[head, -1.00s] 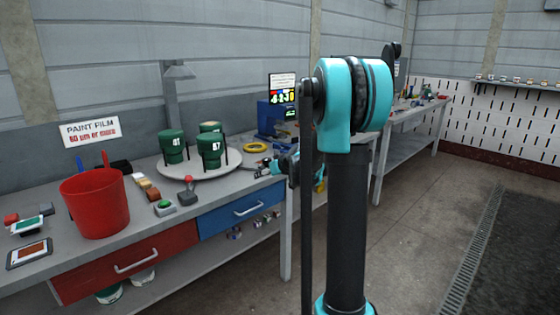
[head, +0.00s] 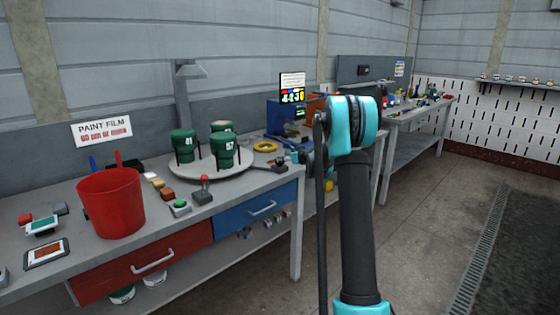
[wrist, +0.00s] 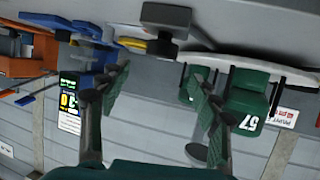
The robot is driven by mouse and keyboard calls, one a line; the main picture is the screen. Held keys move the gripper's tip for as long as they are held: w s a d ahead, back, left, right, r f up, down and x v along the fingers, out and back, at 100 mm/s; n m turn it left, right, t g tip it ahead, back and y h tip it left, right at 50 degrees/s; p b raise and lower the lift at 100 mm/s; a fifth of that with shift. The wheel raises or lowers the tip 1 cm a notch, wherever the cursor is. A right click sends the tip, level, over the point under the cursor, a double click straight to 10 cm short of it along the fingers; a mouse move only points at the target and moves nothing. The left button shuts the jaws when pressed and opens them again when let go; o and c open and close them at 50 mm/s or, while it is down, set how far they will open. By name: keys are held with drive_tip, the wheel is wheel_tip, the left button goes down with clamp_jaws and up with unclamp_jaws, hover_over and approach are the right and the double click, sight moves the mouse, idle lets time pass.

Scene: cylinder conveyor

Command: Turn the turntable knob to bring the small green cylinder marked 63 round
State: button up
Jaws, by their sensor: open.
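The round grey turntable (head: 240,172) stands on the workbench and bears green cylinders. One is marked 41 (head: 184,147) and one appears marked 57 (head: 225,152). A third (head: 222,126) stands behind with a tan top, its marking hidden. No 63 is readable. In the wrist view, upside down, the cylinder reading 57 (wrist: 248,100) and the turntable rim (wrist: 250,62) are at the right. A dark block on a stem (wrist: 167,25), apparently the knob, is at top centre. My gripper (wrist: 163,95) is open and empty, its fingers apart below that block in the picture.
A red bin (head: 112,205), a red-topped lever (head: 203,190) and a green button (head: 180,207) stand left of the turntable. A yellow ring (head: 265,147) and a blue device with a screen (head: 290,100) are behind right. The floor to the right is clear.

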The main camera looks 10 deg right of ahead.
drive_tip(key=x, duration=0.9)
drive_tip(key=c, duration=1.2)
